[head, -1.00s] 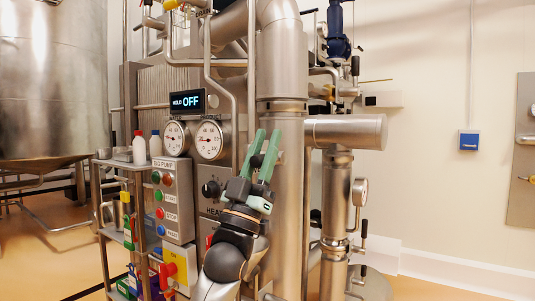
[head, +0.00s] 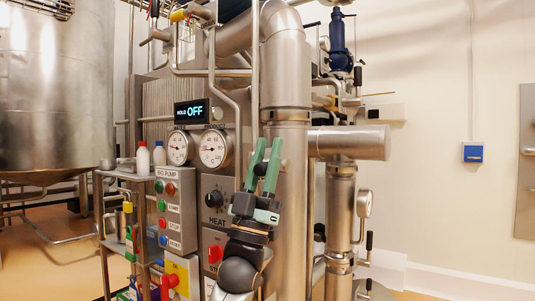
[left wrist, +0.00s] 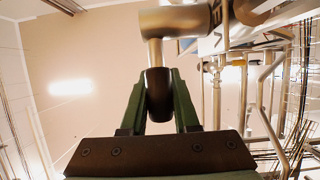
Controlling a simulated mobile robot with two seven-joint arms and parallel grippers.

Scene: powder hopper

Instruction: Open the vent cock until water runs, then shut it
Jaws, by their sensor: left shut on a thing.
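My left gripper (head: 265,148) reaches up in front of the vertical steel pipe, its two green fingers pointing upward. In the left wrist view the fingers (left wrist: 159,85) are closed on both sides of a dark handle (left wrist: 159,95). The handle sits on a short metal stem (left wrist: 155,52) that joins a thicker metal cylinder (left wrist: 172,21). I take this handle to be the vent cock's, but no label shows. In the head view the fingers mostly hide it. I see no running water. My right gripper is in neither view.
Left of the gripper are the HEAT knob (head: 214,198), two dials (head: 214,149) and the pump button box (head: 175,211). A display reading OFF (head: 191,112) is above. The thick steel pipe (head: 292,190) stands close behind.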

